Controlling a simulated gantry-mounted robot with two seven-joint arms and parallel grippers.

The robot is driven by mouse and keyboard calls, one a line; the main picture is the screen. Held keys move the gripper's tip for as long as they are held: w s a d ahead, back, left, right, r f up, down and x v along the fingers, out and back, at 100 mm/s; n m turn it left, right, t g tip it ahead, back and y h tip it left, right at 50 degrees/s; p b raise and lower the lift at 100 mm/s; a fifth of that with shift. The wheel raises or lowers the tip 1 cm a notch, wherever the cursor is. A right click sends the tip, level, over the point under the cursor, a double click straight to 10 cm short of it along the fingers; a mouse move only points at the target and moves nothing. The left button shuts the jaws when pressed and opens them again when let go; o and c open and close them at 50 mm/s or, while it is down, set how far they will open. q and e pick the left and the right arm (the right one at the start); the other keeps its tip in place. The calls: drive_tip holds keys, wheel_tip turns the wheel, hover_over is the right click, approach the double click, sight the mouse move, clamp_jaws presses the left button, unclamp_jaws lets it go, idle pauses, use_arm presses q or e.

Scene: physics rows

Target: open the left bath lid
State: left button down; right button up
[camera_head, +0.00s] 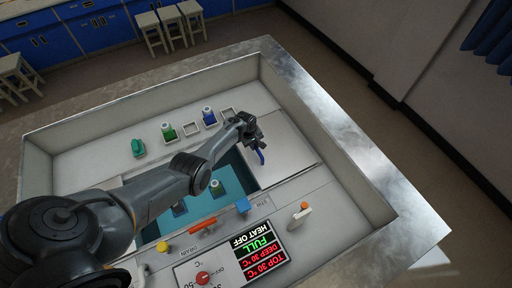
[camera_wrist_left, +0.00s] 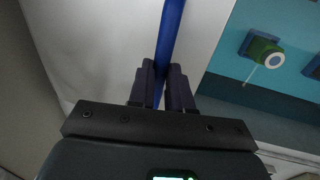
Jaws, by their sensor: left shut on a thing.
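The bath (camera_head: 235,170) is a sunken basin with teal water, partly uncovered. A pale grey lid panel (camera_head: 285,150) covers its right part in the head view. A blue bar handle (camera_head: 262,157) stands at this panel's edge beside the open water. In the left wrist view the blue handle (camera_wrist_left: 170,30) runs up from between the fingers, with the pale lid (camera_wrist_left: 105,45) to its left. My left gripper (camera_head: 257,141) is shut on the handle; its dark fingers (camera_wrist_left: 162,88) are on both sides of it. My right gripper is not in view.
Green and blue bottles (camera_head: 168,131) stand in white holders behind the bath, near a green item (camera_head: 138,147). A bottle (camera_head: 216,187) is in the water. The control panel (camera_head: 232,262), an orange bar (camera_head: 202,225) and an orange-tipped lever (camera_head: 301,211) are at the front.

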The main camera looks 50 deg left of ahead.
use_arm(q)
drive_tip(key=c, duration=1.1)
unclamp_jaws()
drive_tip(key=shift+o, duration=0.2)
drive_tip(key=shift+s+r+p, duration=0.1)
drive_tip(key=shift+r+p, duration=0.4)
drive_tip(key=shift+r, duration=0.05)
wheel_tip(320, 180, up, 9)
drive_tip(key=s+p, duration=0.2)
drive_tip(key=p, duration=0.1)
drive_tip(key=shift+a+r+p, duration=0.2)
drive_tip(key=shift+a+p, duration=0.1)
